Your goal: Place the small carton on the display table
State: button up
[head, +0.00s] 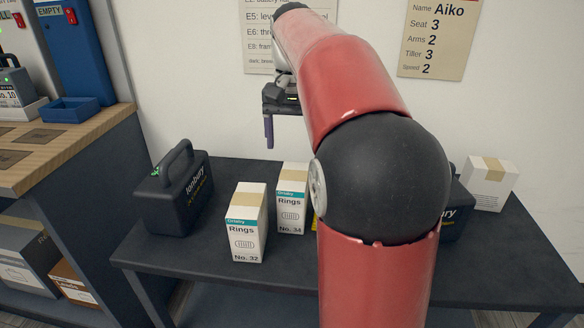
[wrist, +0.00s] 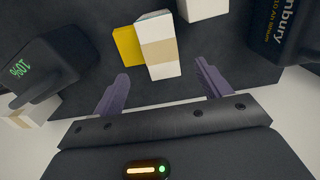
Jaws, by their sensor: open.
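Two small white cartons with tan tape stand upright on the dark table (head: 190,255): Rings No. 32 (head: 245,225) in front and Rings No. 34 (head: 291,203) behind it. The pictures do not show which is the task's carton. My gripper (head: 268,132) is above the back of the table, behind the cartons. In the wrist view my gripper (wrist: 161,72) is open with nothing between its purple fingers. The No. 34 carton (wrist: 158,50) lies just beyond the fingertips, and the No. 32 carton (wrist: 205,6) is farther off.
A dark battery case (head: 178,190) stands at the table's left; another (head: 457,212) is partly behind my arm. A yellow thing (wrist: 127,46) sits beside the No. 34 carton. Another white carton (head: 489,184) is at the back right. A wooden-topped counter (head: 75,140) stands left.

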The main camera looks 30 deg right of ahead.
jog(key=shift+s+a, duration=0.2)
jog(key=shift+s, duration=0.05)
jog(key=s+a+f+n+t, duration=0.3)
jog(key=s+a, duration=0.3)
jog(key=s, duration=0.4)
jog(key=shift+a+f, duration=0.3)
jog(key=shift+a, duration=0.1)
jog(key=shift+o, duration=0.4)
jog(key=s+a+f+n+t, duration=0.2)
jog(key=s+a+f+n, duration=0.1)
jog(key=s+f, duration=0.5)
jog(key=shift+s+a+f+n+t, duration=0.3)
jog(key=shift+s+a+f, duration=0.15)
jog(key=shift+a, duration=0.15)
jog(key=m+g+b, duration=0.5)
jog(key=m+b, duration=0.1)
jog(key=b, duration=0.2)
send_near(293, 175)
notch_tip(293, 175, down, 6)
jog(key=shift+a+r, duration=0.1)
jog(key=shift+w+m+g, duration=0.25)
jog(key=shift+m+g, duration=0.05)
jog(key=shift+f, duration=0.35)
notch_tip(293, 175, down, 7)
jog(key=shift+s+r+b, duration=0.1)
jog(key=shift+s+b, duration=0.05)
jog(key=shift+b, duration=1)
